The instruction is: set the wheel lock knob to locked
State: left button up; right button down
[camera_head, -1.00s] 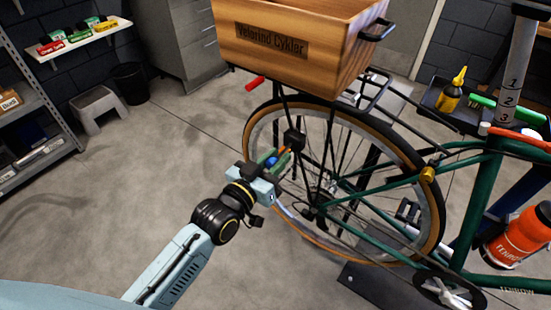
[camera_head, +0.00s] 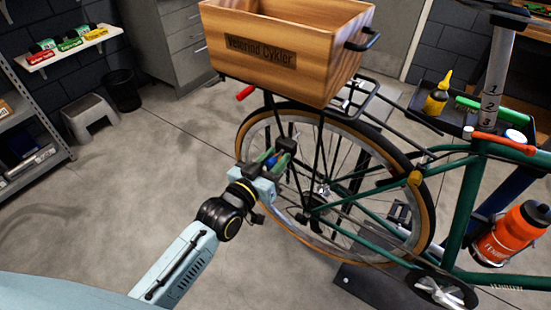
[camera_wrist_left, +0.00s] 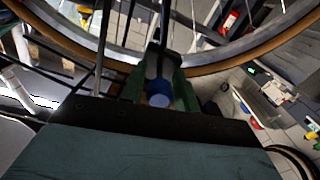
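The wheel lock is a black block (camera_head: 287,145) at the left rim of the rear wheel, under the crate. My left gripper (camera_head: 275,157) reaches up to it from the lower left, its green fingers apart and their tips beside the block. In the left wrist view the black part (camera_wrist_left: 160,62) shows between the finger ends, and a round blue piece (camera_wrist_left: 158,98) sits between the fingers (camera_wrist_left: 160,85) closer to the palm. I cannot tell whether the fingers touch the lock, or which way its knob is turned. My right gripper is not in view.
The green bicycle's rear wheel (camera_head: 425,205) and spokes stand close to my left gripper. A wooden crate (camera_head: 265,75) sits on the rack above, with a red-ended bar (camera_head: 245,92) below it. The floor (camera_head: 120,190) to the left is clear.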

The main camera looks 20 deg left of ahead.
pick_arm(q)
jog(key=shift+o, duration=1.4)
jog(key=shift+s, duration=0.1)
jog(key=p+v, duration=0.2)
jog(key=v, duration=1.1)
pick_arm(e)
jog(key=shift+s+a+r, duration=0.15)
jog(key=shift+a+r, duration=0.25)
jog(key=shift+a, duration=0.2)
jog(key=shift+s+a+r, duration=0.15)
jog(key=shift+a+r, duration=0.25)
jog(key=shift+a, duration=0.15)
pick_arm(q)
jog(key=shift+a, duration=0.15)
